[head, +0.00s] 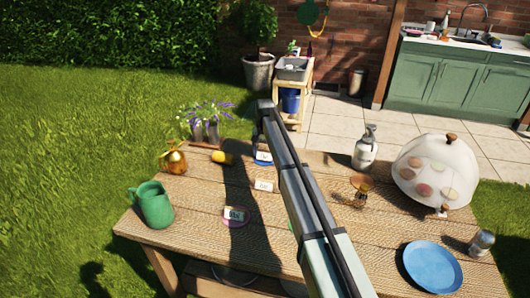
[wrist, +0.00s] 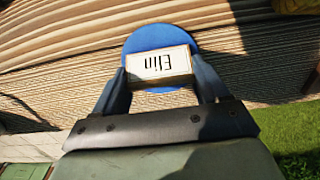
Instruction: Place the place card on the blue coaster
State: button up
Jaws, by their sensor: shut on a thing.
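The place card (wrist: 160,66) is white with "Elin" on it, upside down in the wrist view. My gripper (wrist: 160,77) is shut on it, with one blue-grey finger at each side. The round blue coaster (wrist: 160,33) lies directly under or behind the card, which covers part of it. I cannot tell whether the card touches the coaster. In the head view the card (head: 264,157) and a sliver of the blue coaster (head: 263,164) show near the table's far edge, partly hidden by my arm.
Another card (head: 264,185) stands nearer, and one (head: 236,214) is on a pink coaster.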

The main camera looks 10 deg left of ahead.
jog(key=shift+f, duration=0.15)
jog(key=o, duration=1)
jog(key=shift+o, duration=0.2)
notch_tip(320, 180, up, 12)
jog(key=shift+r, duration=0.2)
